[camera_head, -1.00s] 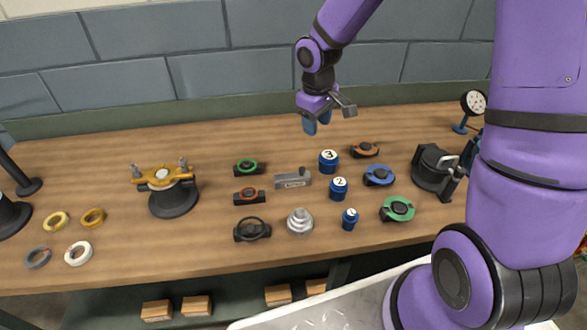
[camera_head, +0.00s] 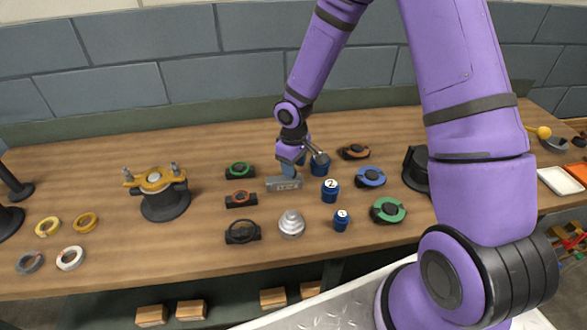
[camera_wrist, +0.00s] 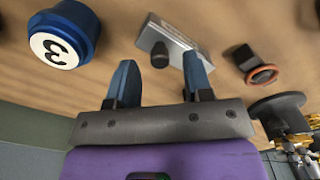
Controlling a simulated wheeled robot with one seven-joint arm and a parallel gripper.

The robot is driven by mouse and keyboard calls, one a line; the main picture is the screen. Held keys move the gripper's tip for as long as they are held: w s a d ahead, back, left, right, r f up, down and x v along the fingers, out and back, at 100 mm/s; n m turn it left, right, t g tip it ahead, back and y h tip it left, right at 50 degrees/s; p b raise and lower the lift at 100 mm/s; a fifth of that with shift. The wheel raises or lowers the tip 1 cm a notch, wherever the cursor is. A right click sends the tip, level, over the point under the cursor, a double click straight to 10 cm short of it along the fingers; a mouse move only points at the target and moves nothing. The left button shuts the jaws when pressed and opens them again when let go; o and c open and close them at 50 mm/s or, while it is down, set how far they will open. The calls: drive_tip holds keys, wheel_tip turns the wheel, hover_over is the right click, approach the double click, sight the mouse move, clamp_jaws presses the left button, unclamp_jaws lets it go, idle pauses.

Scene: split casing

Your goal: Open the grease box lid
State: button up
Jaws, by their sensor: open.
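The grease box appears to be the small grey metal box (camera_head: 284,184) with a dark knob, in the middle of the bench. It also shows in the wrist view (camera_wrist: 178,42), with its lid shut as far as I can see and the dark knob (camera_wrist: 160,56) pointing towards me. My gripper (camera_head: 290,171) is low, just behind and above the box, and partly hides it in the head view. In the wrist view its two blue fingers (camera_wrist: 160,78) are apart and empty. The knob lies between the fingertips' lines in that picture; I see no contact.
A blue canister marked 3 (camera_wrist: 64,35) stands close beside my gripper, with canister 2 (camera_head: 330,190) nearby. A red-ringed part (camera_head: 241,199) lies left of the box, and a stepped silver part (camera_head: 291,223) in front. Open bench lies behind.

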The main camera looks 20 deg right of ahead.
drive_tip(key=shift+f, duration=0.8)
drive_tip(key=shift+c, duration=0.2)
clamp_jaws()
